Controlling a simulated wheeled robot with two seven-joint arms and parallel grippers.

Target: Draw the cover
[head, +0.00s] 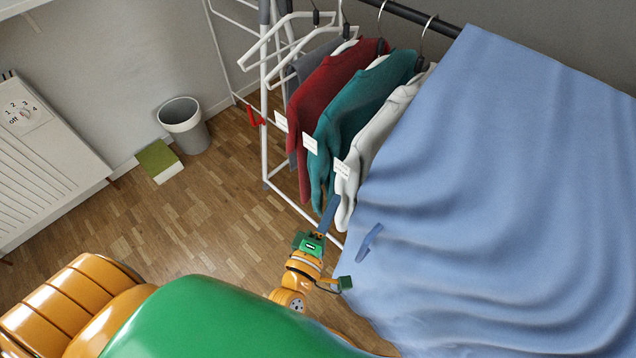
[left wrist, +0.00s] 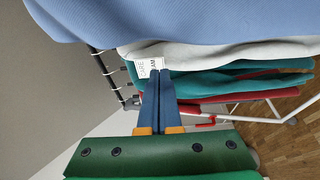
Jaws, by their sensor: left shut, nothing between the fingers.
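The cover is a large light-blue cloth (head: 500,170) draped over the right part of the clothes rack, in wavy folds. Its edge hangs beside the white garment (head: 385,118); it also fills the top of the left wrist view (left wrist: 220,18). My left gripper (head: 331,203) is shut and empty, just below the white garment and left of the cover's edge. In the left wrist view its blue fingers (left wrist: 158,75) lie together before a white tag. A short blue piece (head: 370,242) like a gripper finger shows against the cover; the rest of my right gripper is hidden.
Teal (head: 360,95) and red (head: 330,85) garments hang left of the white one, with empty white hangers (head: 285,40). The white rack frame (head: 266,130) reaches the floor. A grey bin (head: 186,125) and a radiator (head: 45,170) stand left.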

